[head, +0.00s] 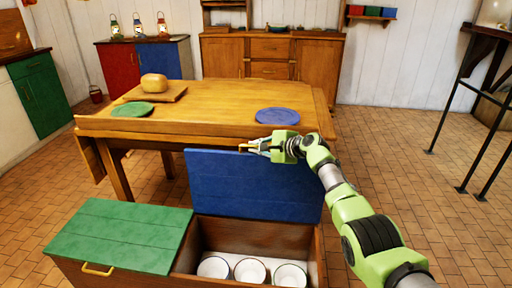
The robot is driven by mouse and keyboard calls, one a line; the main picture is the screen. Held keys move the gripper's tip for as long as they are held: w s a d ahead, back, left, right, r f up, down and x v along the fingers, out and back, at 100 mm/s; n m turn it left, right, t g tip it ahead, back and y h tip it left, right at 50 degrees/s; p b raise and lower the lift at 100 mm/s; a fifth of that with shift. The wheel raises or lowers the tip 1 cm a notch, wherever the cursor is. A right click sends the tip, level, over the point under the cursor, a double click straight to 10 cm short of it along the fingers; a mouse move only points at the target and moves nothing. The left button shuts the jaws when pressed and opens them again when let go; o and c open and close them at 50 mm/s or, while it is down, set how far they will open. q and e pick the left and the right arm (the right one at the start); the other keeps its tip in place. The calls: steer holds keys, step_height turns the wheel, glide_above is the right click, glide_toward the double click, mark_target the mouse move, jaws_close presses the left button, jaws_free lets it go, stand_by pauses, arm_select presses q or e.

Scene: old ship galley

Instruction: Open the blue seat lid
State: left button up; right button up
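The blue seat lid (253,185) stands raised, close to upright, at the back of the wooden bench box (187,259), just in front of the table. The compartment below it is uncovered and holds several white bowls (249,270) in a row. My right gripper (254,146) is at the lid's top edge, where a small yellow handle partly shows. The fingers and handle overlap, so I cannot tell whether they are shut on it. My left gripper is not in view.
The green lid (119,234) beside it is down, with a yellow handle. The wooden table (210,101) behind bears a green plate (132,109), a blue plate (277,116) and a board with a loaf-like yellow thing (154,83).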

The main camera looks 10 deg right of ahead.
steer(key=o, duration=0.4)
steer(key=shift+d, duration=0.1)
steer(key=shift+o, duration=0.2)
steer(key=shift+s, duration=0.1)
